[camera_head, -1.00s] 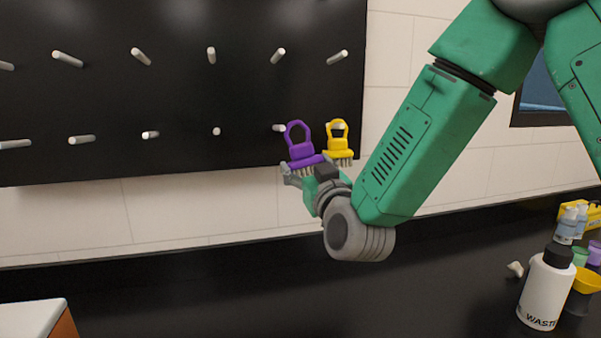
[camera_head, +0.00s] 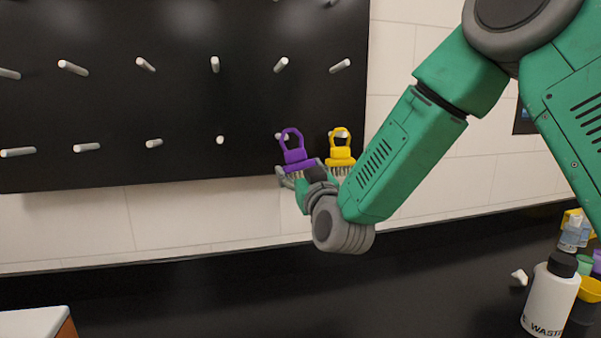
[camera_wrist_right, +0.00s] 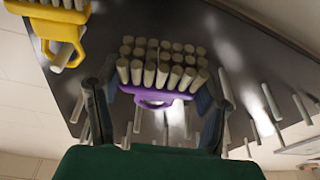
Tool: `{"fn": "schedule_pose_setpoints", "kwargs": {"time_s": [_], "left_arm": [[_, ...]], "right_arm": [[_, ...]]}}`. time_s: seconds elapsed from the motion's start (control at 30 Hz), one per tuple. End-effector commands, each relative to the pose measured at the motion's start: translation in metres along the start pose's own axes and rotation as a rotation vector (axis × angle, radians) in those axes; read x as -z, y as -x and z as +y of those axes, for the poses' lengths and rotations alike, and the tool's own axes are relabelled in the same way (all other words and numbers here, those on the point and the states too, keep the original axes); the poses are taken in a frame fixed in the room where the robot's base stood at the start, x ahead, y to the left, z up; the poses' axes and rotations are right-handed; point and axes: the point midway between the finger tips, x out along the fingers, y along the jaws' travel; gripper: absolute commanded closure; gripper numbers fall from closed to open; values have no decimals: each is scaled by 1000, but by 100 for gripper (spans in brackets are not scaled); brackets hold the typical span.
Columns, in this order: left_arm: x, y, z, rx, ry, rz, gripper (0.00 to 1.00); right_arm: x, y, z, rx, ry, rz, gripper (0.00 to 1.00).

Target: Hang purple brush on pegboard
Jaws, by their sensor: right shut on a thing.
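The purple brush (camera_head: 295,155) has a ring at its top and bristles below. My right gripper (camera_head: 302,174) is shut on it and holds it upright in front of the black pegboard (camera_head: 180,105). The left edge of the ring overlaps a lower-row peg (camera_head: 280,136); I cannot tell whether the peg is inside the ring. In the right wrist view the purple brush (camera_wrist_right: 160,94) sits between the two fingers of my right gripper (camera_wrist_right: 155,100), bristle ends towards the camera. My left gripper is not in view.
A yellow brush (camera_head: 340,152) hangs on the peg just right of the purple one, close by. Several bare pegs lie to the left and above. A white waste bottle (camera_head: 550,297) and small containers stand on the black counter (camera_head: 420,285) at right.

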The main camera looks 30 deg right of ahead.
Motion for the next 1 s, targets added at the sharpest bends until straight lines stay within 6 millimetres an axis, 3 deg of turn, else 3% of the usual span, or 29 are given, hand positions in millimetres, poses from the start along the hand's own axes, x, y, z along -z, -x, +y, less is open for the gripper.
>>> {"fn": "schedule_pose_setpoints", "kwargs": {"time_s": [0.5, 1.0], "left_arm": [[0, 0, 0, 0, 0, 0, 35], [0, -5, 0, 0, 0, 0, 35]], "right_arm": [[-10, -29, 1, 1, 0, 1, 68], [-15, -37, 1, 1, 0, 1, 68]]}}
